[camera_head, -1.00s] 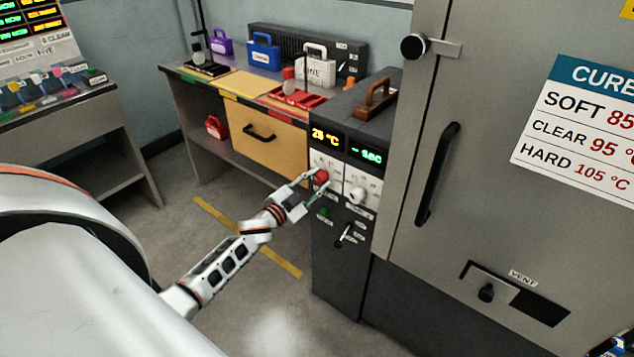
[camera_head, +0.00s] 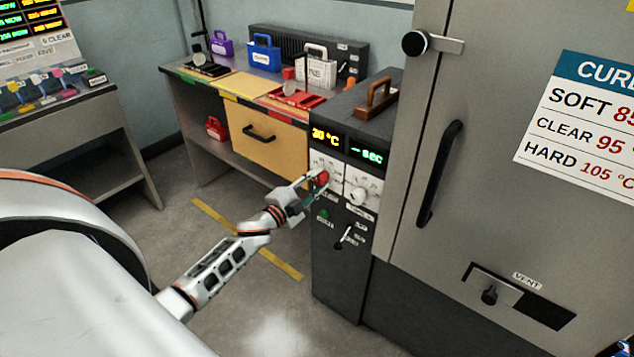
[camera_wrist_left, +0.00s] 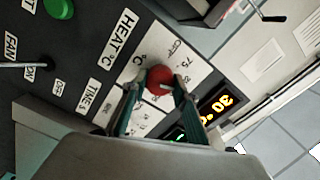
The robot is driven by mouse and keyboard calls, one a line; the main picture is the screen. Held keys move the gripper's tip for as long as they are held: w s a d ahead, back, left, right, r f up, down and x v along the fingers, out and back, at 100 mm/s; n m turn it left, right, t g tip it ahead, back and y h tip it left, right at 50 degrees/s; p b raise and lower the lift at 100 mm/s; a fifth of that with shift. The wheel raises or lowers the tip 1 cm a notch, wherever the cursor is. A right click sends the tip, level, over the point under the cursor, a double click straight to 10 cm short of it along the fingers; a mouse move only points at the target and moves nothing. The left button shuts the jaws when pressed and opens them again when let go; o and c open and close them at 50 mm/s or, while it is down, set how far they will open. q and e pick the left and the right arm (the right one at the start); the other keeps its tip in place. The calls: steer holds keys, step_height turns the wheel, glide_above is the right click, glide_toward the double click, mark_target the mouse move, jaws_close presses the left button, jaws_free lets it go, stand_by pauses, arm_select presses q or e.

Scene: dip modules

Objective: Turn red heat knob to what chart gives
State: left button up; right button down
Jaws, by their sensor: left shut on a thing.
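The red heat knob (camera_head: 321,179) is on the white dial plate of the dark oven control panel. My left gripper (camera_head: 316,184) is shut on it, and the left wrist view shows its two fingers either side of the red knob (camera_wrist_left: 159,80). The amber display (camera_head: 325,138) above reads 30 °C. The cure chart (camera_head: 580,125) on the right gives SOFT 85, CLEAR 95 and HARD 105 °C, its right edge cut off. My right gripper is not in view.
A white time knob (camera_head: 360,195) sits just right of the red knob, under a green display (camera_head: 366,151) reading "- SEC". A green button (camera_head: 323,214) and a toggle lever (camera_head: 344,237) are below. The oven door handle (camera_head: 438,175) stands out to the right.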

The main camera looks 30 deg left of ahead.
arm_select(q)
steer(key=o, duration=1.1)
steer(key=s, duration=1.2)
steer(key=shift+a, duration=0.45)
steer(key=s+d+f+n+g, duration=0.3)
steer(key=s+d+f+n, duration=0.2)
steer(key=s+d+f, duration=0.4)
steer(key=s+d+f+n+g+h, duration=0.1)
steer(key=s+d+f+n+g, duration=0.3)
steer(key=s+d+f, duration=0.5)
steer(key=s+d, duration=0.4)
steer(key=d, duration=0.1)
steer(key=shift+d+n+g, duration=0.3)
steer(key=shift+d+n, duration=0.1)
